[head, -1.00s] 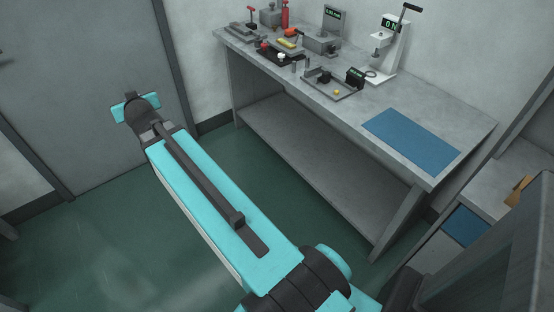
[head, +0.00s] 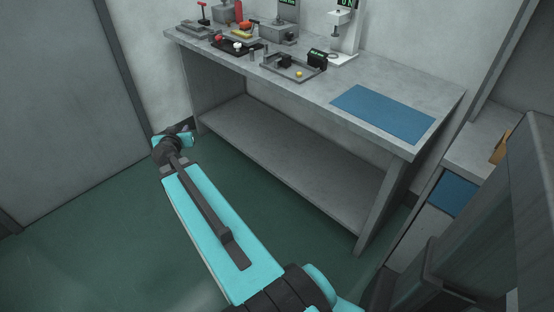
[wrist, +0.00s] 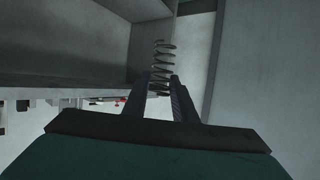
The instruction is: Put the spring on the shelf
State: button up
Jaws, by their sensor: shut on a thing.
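A grey coil spring (wrist: 162,56) stands up from between the fingertips of my gripper (wrist: 160,84) in the wrist view. The two dark fingers are shut on its lower end. In the head view the spring cannot be made out, and the end of my arm is left of the bench's near-left leg, partly hidden behind my own wrist. The grey lower shelf (head: 290,150) under the workbench is bare and wide.
The workbench top (head: 390,83) carries a blue mat (head: 383,113), a tray (head: 293,68) with small parts, and several tools at the back left. A side cabinet (head: 480,150) stands at the right. Green floor (head: 105,245) is clear at the left.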

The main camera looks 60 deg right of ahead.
jog(key=s+d+f+m+g+h+b, duration=0.1)
jog(key=s+d+f+m+g+b, duration=0.2)
jog(key=s+d+f+b, duration=0.5)
jog(key=s+d+f+m+g+h+b, duration=0.1)
jog(key=s+d+f+m+g+b, duration=0.2)
jog(key=s+d+f+b, duration=0.5)
jog(key=s+d+f+m+g+b, duration=0.3)
jog(key=s+d+f+b, duration=0.5)
jog(key=s+f, duration=1.1)
notch_tip(320, 180, down, 6)
jog(key=shift+d+r+g+h, duration=0.1)
jog(key=shift+d+g+h, duration=0.1)
jog(key=shift+g+h, duration=0.3)
jog(key=b, duration=0.3)
send_over(308, 186)
jog(key=shift+f, duration=0.75)
jog(key=shift+f+b, duration=1.05)
jog(key=shift+f, duration=0.75)
jog(key=shift+f, duration=0.15)
